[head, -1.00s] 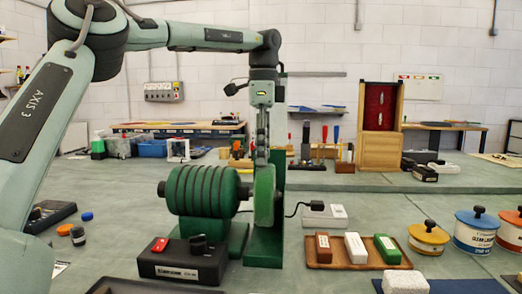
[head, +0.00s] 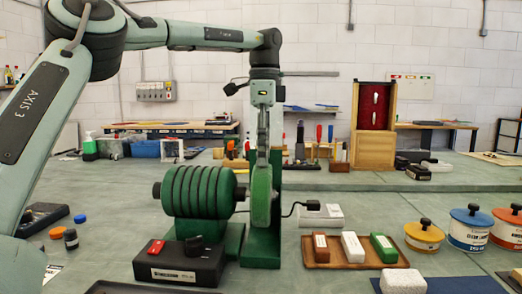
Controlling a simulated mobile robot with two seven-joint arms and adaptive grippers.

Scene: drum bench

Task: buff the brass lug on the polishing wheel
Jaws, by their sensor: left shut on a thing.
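The polishing wheel is a green disc (head: 261,195) standing upright on a shaft at the right of a ribbed green motor (head: 197,191). My left gripper (head: 263,150) points straight down from above, with its fingertips at the wheel's top edge. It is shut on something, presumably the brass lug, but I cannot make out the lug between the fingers. I cannot tell whether the held thing touches the wheel or is in front of it or behind it. My right gripper is not in view.
A black control box (head: 180,263) with a red switch and dark knob stands before the motor. A wooden tray (head: 331,262) holds red, white and green bars. Lidded tins (head: 424,240) stand at right. A wooden cabinet (head: 373,149) with a red panel stands behind.

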